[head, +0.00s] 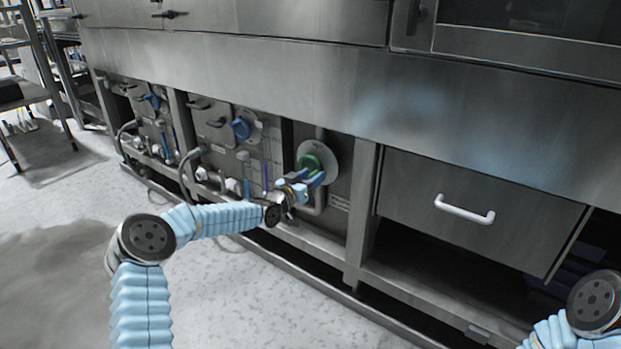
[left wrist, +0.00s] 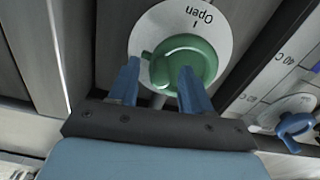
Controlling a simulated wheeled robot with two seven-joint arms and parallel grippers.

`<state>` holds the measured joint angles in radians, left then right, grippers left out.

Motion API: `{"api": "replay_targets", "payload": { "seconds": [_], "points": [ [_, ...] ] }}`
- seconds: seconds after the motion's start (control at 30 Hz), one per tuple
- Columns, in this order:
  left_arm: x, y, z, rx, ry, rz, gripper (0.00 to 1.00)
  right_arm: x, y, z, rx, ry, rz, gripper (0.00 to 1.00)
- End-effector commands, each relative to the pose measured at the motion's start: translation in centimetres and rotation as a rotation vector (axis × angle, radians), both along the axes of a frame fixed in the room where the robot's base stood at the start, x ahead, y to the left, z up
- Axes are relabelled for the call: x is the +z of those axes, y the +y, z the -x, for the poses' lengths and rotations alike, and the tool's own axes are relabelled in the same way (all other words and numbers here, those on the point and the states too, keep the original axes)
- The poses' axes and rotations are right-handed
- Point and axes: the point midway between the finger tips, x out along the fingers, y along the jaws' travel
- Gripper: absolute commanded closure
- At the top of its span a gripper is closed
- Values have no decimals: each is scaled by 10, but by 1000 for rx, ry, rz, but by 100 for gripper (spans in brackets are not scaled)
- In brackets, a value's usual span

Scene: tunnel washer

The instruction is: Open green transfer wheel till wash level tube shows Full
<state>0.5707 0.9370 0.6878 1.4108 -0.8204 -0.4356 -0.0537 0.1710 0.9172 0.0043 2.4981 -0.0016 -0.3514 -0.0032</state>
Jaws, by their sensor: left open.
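The green wheel (head: 309,163) sits on a round white plate (head: 332,162) on the grey machine panel. In the left wrist view the green wheel (left wrist: 190,55) is close, and its white plate (left wrist: 215,22) carries the word "Open", seen upside down, with a small mark. My left gripper (head: 312,181) is at the wheel, with its blue fingers apart (left wrist: 158,80) and overlapping the wheel's near part. I cannot tell whether they touch it. My right gripper is out of view.
A blue handle on a white plate (head: 241,128) is on the panel to the left, also in the left wrist view (left wrist: 296,126). A post and a drawer with a white handle (head: 464,209) stand to the right. Pipes run below. The floor in front is clear.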

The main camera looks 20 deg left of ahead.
Motion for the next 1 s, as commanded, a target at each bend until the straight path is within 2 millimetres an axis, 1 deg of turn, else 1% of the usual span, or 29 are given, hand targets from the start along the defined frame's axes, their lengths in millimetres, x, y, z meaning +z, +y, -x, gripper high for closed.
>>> {"api": "replay_targets", "payload": {
  "seconds": [0.13,0.4,0.43,0.47,0.77,1.0],
  "points": [
    [0,0,0,0,0,0,52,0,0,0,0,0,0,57],
    [0,0,0,0,0,0,93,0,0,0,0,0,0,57],
    [0,0,0,0,0,0,97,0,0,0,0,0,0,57],
    [0,0,0,0,0,0,100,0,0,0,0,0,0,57],
    [0,0,0,0,9,23,100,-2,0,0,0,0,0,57],
    [3,1,0,0,49,137,100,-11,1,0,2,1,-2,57]
  ]
}}
